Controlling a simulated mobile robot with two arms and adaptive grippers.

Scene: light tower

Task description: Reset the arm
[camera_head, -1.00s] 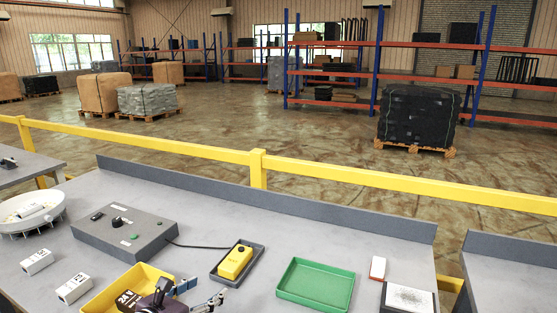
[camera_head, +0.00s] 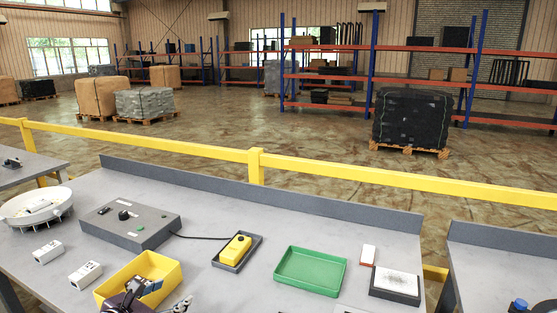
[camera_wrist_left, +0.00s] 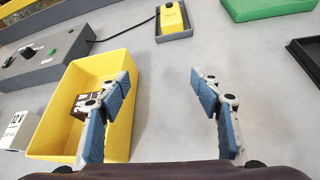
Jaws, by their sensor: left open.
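My left gripper (camera_head: 166,295) is open and empty at the bottom of the head view, in front of the yellow bin (camera_head: 170,272). In the left wrist view my left gripper's two blue-padded fingers (camera_wrist_left: 163,95) are spread wide, with only bare grey table between them. The left finger overlaps the right part of the yellow bin (camera_wrist_left: 62,149). A small dark box with a white label (camera_wrist_left: 82,106) lies in the bin, apart from the fingers. My right gripper does not show.
A grey control box (camera_head: 130,222) stands behind the bin, and white boxes (camera_head: 85,275) lie left of it. A yellow device (camera_head: 236,248) sits in a dark tray. A green tray (camera_head: 310,270) and a black-edged tray (camera_head: 395,284) lie to the right. A yellow rail (camera_head: 350,176) runs behind.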

